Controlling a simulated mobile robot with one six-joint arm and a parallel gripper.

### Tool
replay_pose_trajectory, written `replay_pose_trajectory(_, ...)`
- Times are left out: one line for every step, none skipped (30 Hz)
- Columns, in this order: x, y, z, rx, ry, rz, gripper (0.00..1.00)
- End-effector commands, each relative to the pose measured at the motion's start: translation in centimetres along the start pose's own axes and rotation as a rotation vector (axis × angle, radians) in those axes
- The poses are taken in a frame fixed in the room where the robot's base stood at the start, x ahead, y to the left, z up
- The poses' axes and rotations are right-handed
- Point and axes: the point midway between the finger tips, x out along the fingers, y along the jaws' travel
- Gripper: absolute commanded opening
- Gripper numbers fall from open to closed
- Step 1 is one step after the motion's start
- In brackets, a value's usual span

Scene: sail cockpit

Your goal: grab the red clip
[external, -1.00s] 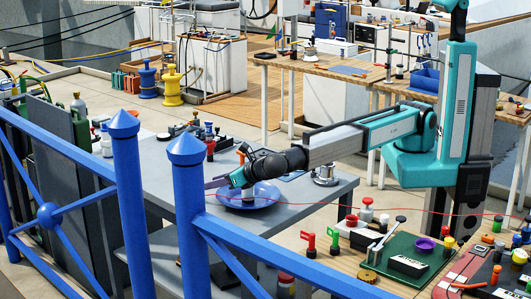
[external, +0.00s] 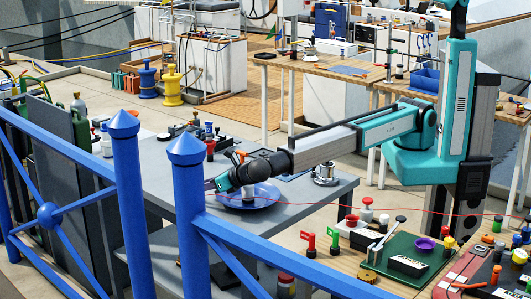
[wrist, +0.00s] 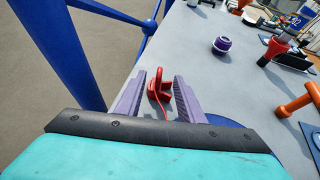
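The red clip (wrist: 159,88) lies on the grey table near its edge, in the wrist view. A thin red line runs from it toward my gripper. My gripper (wrist: 157,92) has two purple fingers, open, with the clip showing between their tips. I cannot tell how far above the clip the fingers are. In the external view, my gripper (external: 212,185) is low over the grey table beside the blue round dish. The clip cannot be made out there.
A blue railing (wrist: 70,45) runs along the table's edge. The blue dish (external: 262,200) is close to my gripper. A purple round object (wrist: 222,45), an orange handle (wrist: 295,106) and a dark red tool (wrist: 272,50) are to the right in the wrist view.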

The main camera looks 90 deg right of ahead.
Motion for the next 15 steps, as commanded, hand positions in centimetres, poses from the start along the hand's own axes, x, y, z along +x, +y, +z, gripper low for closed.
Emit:
replay_pose_trajectory(0.6, 0.1, 0.2, 0.000, 0.000, -0.002, 0.35)
replay_pose_trajectory(0.9, 0.1, 0.2, 0.000, 0.000, -0.003, 0.35)
replay_pose_trajectory(1.4, 0.2, 0.2, 0.000, 0.000, -0.002, 0.35)
replay_pose_trajectory(1.8, 0.2, 0.1, 0.000, 0.000, -0.002, 0.35)
replay_pose_trajectory(2.1, 0.3, 0.1, 0.000, 0.001, -0.002, 0.35)
replay_pose_trajectory(2.6, 0.2, 0.0, 0.000, 0.001, -0.002, 0.35)
replay_pose_trajectory(3.0, 0.2, 0.0, 0.000, 0.001, -0.002, 0.35)
replay_pose_trajectory(3.3, 0.2, 0.0, 0.000, 0.001, -0.002, 0.35)
replay_pose_trajectory(3.6, 0.2, 0.0, 0.001, 0.000, -0.002, 0.35)
replay_pose_trajectory(3.8, 0.2, 0.0, 0.001, 0.000, -0.002, 0.35)
replay_pose_trajectory(3.9, 0.2, 0.0, 0.001, 0.000, -0.001, 0.35)
replay_pose_trajectory(4.1, 0.2, 0.0, 0.001, 0.000, 0.000, 0.35)
replay_pose_trajectory(4.1, 0.2, 0.0, 0.001, 0.000, 0.000, 0.35)
replay_pose_trajectory(4.2, 0.2, 0.0, 0.001, 0.000, 0.000, 0.35)
replay_pose_trajectory(4.2, 0.2, -0.1, 0.001, 0.000, 0.000, 0.35)
